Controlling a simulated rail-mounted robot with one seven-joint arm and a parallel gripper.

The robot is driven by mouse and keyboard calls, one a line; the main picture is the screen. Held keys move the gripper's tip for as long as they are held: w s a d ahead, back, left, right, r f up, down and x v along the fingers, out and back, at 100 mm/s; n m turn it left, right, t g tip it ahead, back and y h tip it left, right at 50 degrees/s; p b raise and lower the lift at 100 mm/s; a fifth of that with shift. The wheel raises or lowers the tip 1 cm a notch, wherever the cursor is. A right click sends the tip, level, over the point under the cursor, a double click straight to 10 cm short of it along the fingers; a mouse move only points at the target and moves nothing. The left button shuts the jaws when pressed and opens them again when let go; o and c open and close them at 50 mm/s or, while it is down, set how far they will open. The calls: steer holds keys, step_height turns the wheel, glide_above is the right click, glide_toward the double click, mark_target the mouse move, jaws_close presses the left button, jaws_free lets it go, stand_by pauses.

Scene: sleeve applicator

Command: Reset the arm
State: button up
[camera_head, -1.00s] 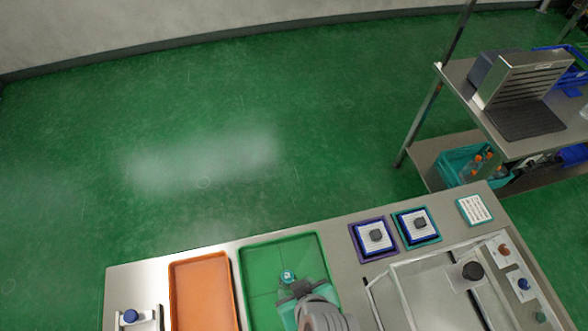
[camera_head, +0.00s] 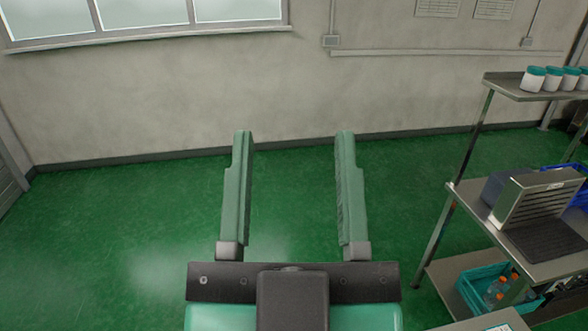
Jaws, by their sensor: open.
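My gripper (camera_head: 293,190) is raised in front of the camera, at the lower middle of the view. Its two long green fingers point up and away and stand wide apart. The gap between them is empty, with only green floor and grey wall seen through it. The fingers touch nothing.
A metal shelf unit (camera_head: 447,225) stands on the right. It holds white jars with teal lids (camera_head: 533,79) on top, a slatted metal device (camera_head: 535,210) in the middle and a teal crate of bottles (camera_head: 482,290) below. Open green floor (camera_head: 120,220) lies to the left.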

step_height(320, 180, up, 13)
steer(key=p, duration=1.3)
steer(key=shift+r, duration=0.15)
steer(key=shift+w+a, duration=0.1)
